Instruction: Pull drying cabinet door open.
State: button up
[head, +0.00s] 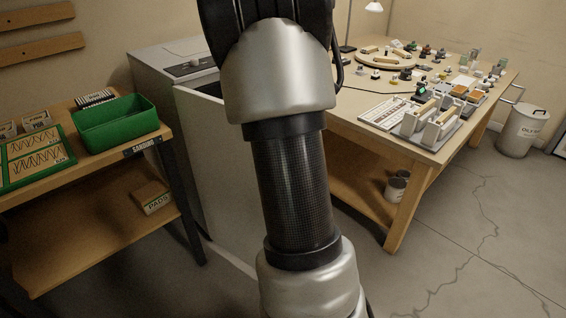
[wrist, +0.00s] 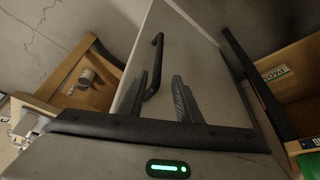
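The drying cabinet (head: 150,75) is a grey box between the two benches in the head view. Its pale door (head: 215,150) appears ajar, with a dark gap behind its top edge; my arm covers much of it. In the wrist view the door (wrist: 205,55) fills the middle and carries a black bar handle (wrist: 157,62). My gripper (wrist: 161,84) is open in front of the door. The handle's near end lies beside the left finger, toward the inside of the gap; I cannot tell whether they touch. The gripper is hidden in the head view.
A wooden bench with a green bin (head: 115,125) stands on the left, with a pads box (head: 152,197) on its lower shelf. A workbench (head: 420,140) with many small items stands on the right. The floor at right is clear.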

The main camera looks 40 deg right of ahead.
jog(key=p+v, duration=0.3)
jog(key=v, duration=0.8)
jog(key=shift+r, duration=0.2)
jog(key=shift+a, duration=0.1)
jog(key=s+a+r+n+t+y, duration=0.1)
jog(key=a+r+n, duration=0.1)
jog(key=a+r, duration=0.35)
jog(key=s+a+r+n+t+y, duration=0.1)
jog(key=s+a+r+n, duration=0.15)
jog(key=a, duration=0.55)
jog(key=s+a+r+n+y, duration=0.1)
jog(key=s+a+r+n, duration=0.3)
jog(key=s+a+r, duration=0.45)
notch_tip(320, 180, up, 14)
jog(key=s+a+p, duration=0.1)
jog(key=a+p, duration=0.1)
jog(key=p, duration=1.4)
jog(key=shift+r+p, duration=0.2)
jog(key=shift+p, duration=0.1)
jog(key=shift+a+n, duration=0.1)
jog(key=shift+n, duration=0.15)
